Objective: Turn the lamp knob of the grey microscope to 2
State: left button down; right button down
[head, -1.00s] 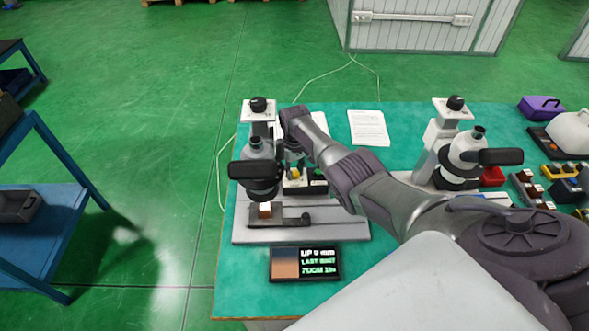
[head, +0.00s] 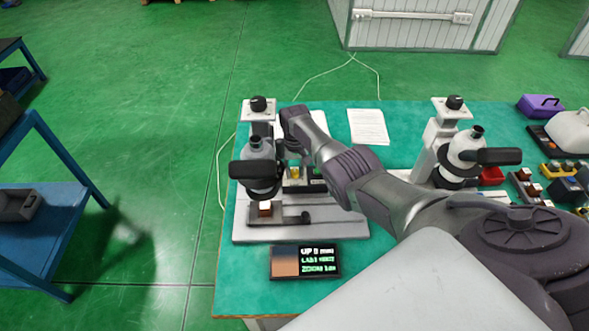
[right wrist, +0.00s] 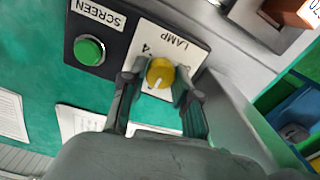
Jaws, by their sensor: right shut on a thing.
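The grey microscope (head: 258,176) stands at the left of the table. Its yellow lamp knob (head: 295,173) sits on a panel beside the column, and shows clearly in the right wrist view (right wrist: 160,73). My right gripper (right wrist: 157,84) is shut on the knob, one finger on each side. The knob's white pointer line faces down and slightly left in that view, towards my palm. The LAMP plate (right wrist: 176,47) shows a 4; other marks are hidden by the fingers and knob. In the head view my arm and the microscope partly hide the gripper. My left gripper is out of view.
A green SCREEN button (right wrist: 89,50) is beside the lamp plate. A small display (head: 306,262) stands in front of the microscope; its text is blurred. A second microscope (head: 462,158) stands to the right. White paper (head: 368,127) lies behind my arm.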

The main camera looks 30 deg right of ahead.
aim_at(295, 171)
jog(key=shift+w+r, duration=0.15)
jog(key=c, duration=0.9)
grip_release()
jog(key=shift+o, duration=0.3)
notch_tip(295, 171, up, 12)
